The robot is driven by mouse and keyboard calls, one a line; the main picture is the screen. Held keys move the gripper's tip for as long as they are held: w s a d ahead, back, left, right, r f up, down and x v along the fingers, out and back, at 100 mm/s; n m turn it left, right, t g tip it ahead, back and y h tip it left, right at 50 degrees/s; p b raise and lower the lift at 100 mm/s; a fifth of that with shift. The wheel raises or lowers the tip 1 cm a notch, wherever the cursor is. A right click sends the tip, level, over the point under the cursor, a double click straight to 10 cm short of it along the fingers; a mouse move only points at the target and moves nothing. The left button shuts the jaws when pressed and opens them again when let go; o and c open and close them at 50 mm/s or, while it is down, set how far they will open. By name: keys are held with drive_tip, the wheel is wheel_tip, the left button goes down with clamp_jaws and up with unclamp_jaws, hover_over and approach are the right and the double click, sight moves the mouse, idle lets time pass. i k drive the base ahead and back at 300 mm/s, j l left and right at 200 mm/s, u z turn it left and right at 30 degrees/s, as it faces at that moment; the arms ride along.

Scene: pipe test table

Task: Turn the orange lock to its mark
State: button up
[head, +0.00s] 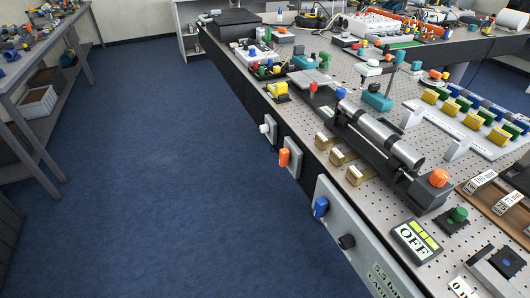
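An orange lock handle (284,158) sits on a grey plate (293,152) on the table's front side, between a white knob and a blue handle. It looks upright. Its mark is too small to make out. A second orange piece, a round ribbed knob (439,178), tops the near end of the dark pipe fixture on the table; the frame does not show for certain which of the two the task means. My gripper is not in view.
The blue handle (320,207) and a black knob (347,242) are on a larger grey panel (336,218). The white knob (264,128) is farther back. A metal pipe (380,135) lies in the fixture. The blue floor (170,180) left of the table is clear.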

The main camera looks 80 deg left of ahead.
sight(285, 157)
drive_tip(key=u, duration=1.75)
